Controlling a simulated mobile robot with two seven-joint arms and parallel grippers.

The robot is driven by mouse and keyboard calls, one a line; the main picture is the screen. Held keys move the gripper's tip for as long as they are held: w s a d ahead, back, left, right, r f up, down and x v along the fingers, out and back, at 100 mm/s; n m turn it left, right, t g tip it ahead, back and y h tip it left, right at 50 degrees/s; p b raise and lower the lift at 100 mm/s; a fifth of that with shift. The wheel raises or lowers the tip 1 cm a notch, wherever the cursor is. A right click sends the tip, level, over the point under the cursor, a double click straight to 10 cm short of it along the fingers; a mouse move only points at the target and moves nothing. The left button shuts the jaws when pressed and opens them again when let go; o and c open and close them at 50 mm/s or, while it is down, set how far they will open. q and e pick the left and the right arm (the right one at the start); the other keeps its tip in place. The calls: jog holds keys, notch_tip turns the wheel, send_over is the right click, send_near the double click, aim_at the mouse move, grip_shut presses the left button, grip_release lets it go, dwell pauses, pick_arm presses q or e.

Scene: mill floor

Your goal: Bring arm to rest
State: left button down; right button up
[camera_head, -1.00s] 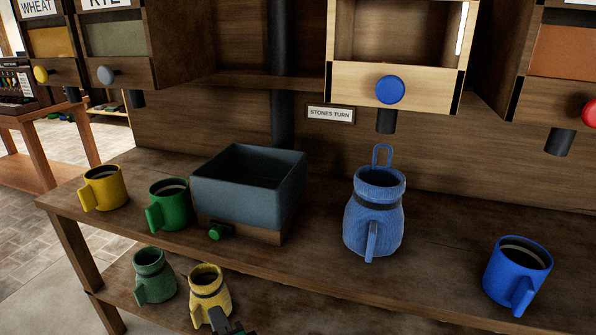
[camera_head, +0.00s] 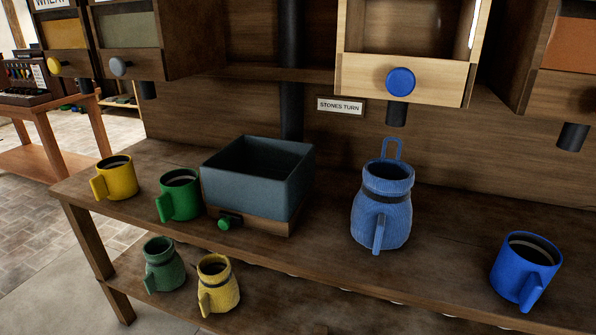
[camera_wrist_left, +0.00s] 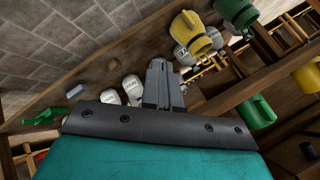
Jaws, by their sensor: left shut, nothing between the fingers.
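My left gripper (camera_wrist_left: 163,85) shows in the left wrist view with its grey fingers together and nothing between them. It is out of the head view. It is apart from the yellow jug (camera_wrist_left: 195,35) and the green jug (camera_wrist_left: 235,12) in that view. In the head view the yellow jug (camera_head: 217,285) and green jug (camera_head: 164,265) stand on the lower shelf, clear of any gripper. My right gripper is in neither view.
The bench top (camera_head: 450,262) holds a yellow mug (camera_head: 118,178), a green mug (camera_head: 181,196), a dark open box (camera_head: 255,185), a blue jug (camera_head: 381,213) and a blue mug (camera_head: 522,272). A wooden hopper with a blue knob (camera_head: 400,80) hangs above. Stone floor (camera_head: 30,235) is open at left.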

pick_arm(q)
jog(key=s+r+n+t+h, duration=0.1)
jog(key=s+r+n+h, duration=0.1)
jog(key=s+r+n, duration=0.1)
jog(key=d+n+t, duration=0.1)
jog(key=d+n, duration=0.3)
jog(key=d, duration=0.5)
jog(key=shift+d+r+n+p, duration=0.2)
jog(key=shift+r+n+p, duration=0.1)
jog(key=shift+r+p, duration=0.15)
